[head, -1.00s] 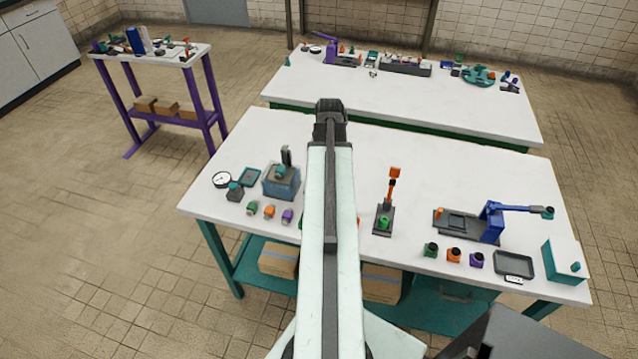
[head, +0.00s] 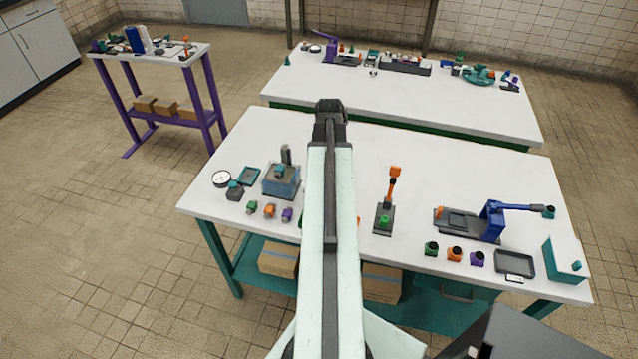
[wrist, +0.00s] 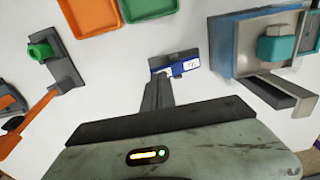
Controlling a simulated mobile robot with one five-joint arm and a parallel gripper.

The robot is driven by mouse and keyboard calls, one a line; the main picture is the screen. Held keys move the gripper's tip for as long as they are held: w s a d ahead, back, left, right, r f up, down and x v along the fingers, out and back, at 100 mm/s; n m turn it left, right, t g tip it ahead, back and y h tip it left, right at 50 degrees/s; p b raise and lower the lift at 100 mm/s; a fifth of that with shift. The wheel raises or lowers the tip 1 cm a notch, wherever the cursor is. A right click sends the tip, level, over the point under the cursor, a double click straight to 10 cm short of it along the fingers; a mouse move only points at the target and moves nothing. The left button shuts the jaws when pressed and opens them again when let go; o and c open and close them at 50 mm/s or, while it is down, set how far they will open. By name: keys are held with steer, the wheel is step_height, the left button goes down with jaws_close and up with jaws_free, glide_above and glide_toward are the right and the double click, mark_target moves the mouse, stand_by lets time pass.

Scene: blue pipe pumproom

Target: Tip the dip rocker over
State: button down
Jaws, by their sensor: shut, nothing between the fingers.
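My gripper (wrist: 158,82) is shut and empty, pointing down at the white bench top in the wrist view. In the head view it is at the far end of my arm (head: 330,110). Just beyond the fingertips in the wrist view is a small dark block with a blue part and a white label, which looks like the dip rocker (wrist: 178,66). The fingers overlap its near edge in the picture; I cannot tell whether they touch it. My arm hides it in the head view.
An orange tray (wrist: 90,14) and a green tray (wrist: 148,7) lie beyond the block. A stand with an orange lever (head: 391,188) is on one side, a blue-grey device (head: 281,182) on the other. The bench's far strip (head: 420,150) is clear.

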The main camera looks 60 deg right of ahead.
steer(key=shift+f+b, duration=1.15)
steer(key=shift+f, duration=0.15)
step_height(320, 180, up, 8)
steer(key=p, duration=0.8)
steer(key=shift+r, duration=0.2)
